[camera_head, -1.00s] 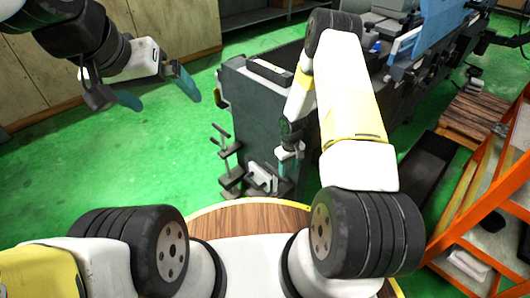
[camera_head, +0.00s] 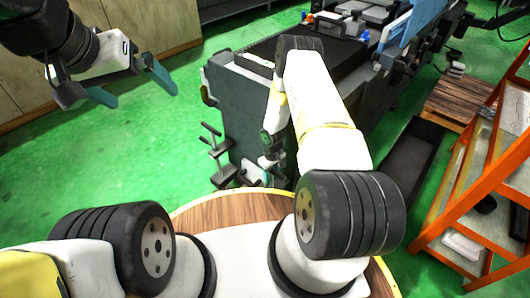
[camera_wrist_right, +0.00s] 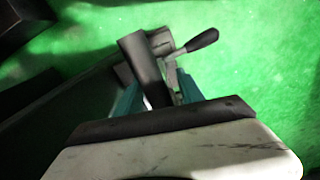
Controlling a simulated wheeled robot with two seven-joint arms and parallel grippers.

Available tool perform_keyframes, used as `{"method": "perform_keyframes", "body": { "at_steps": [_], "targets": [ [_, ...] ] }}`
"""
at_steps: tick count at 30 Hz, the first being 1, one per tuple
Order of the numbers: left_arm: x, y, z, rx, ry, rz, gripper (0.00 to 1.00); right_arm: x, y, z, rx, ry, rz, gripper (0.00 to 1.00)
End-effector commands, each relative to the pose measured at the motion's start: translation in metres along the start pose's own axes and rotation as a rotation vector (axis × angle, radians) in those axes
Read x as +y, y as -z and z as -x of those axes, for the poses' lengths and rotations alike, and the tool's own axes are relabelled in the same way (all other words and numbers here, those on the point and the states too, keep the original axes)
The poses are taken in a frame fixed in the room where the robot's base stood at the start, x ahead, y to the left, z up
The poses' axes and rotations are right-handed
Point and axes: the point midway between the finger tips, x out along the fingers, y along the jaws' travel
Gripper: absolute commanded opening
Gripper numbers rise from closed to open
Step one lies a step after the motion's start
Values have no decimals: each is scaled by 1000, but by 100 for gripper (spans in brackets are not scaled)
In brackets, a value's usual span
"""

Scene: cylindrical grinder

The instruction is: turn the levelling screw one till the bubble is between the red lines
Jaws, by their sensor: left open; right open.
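Dark screw-like fittings with T-shaped handles (camera_head: 215,140) stand at the lower left corner of the grey machine (camera_head: 240,115); I cannot tell which is levelling screw one. My right gripper (camera_head: 268,160) is low by the machine's end face, partly hidden by my arm. In the right wrist view its teal fingers (camera_wrist_right: 158,95) are apart, with a dark upright bar (camera_wrist_right: 145,70) between or just beyond them. A lever with a black knob (camera_wrist_right: 202,40) shows beyond. My left gripper (camera_head: 141,96) is open and empty above the floor. I cannot make out the bubble or red lines.
A pale strip (camera_head: 254,61) lies on the machine's top near its left end. An orange rack (camera_head: 468,190) stands at the right, with a wooden pallet (camera_head: 460,98) behind it. Green floor is clear left of the machine.

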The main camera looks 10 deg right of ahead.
Motion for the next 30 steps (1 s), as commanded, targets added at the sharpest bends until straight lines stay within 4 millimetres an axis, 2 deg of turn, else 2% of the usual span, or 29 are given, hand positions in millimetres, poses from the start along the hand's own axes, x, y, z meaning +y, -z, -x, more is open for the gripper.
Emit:
{"method": "perform_keyframes", "body": {
  "at_steps": [4,12,19,30],
  "targets": [
    [0,0,0,0,0,0,100,0,0,-10,0,0,-1,45],
    [0,0,0,0,0,0,100,0,0,-11,1,-1,-1,45],
    [0,0,0,0,0,0,100,0,0,-11,0,0,-1,0],
    [0,0,0,0,0,0,100,0,0,-11,1,0,-1,0]
  ]
}}
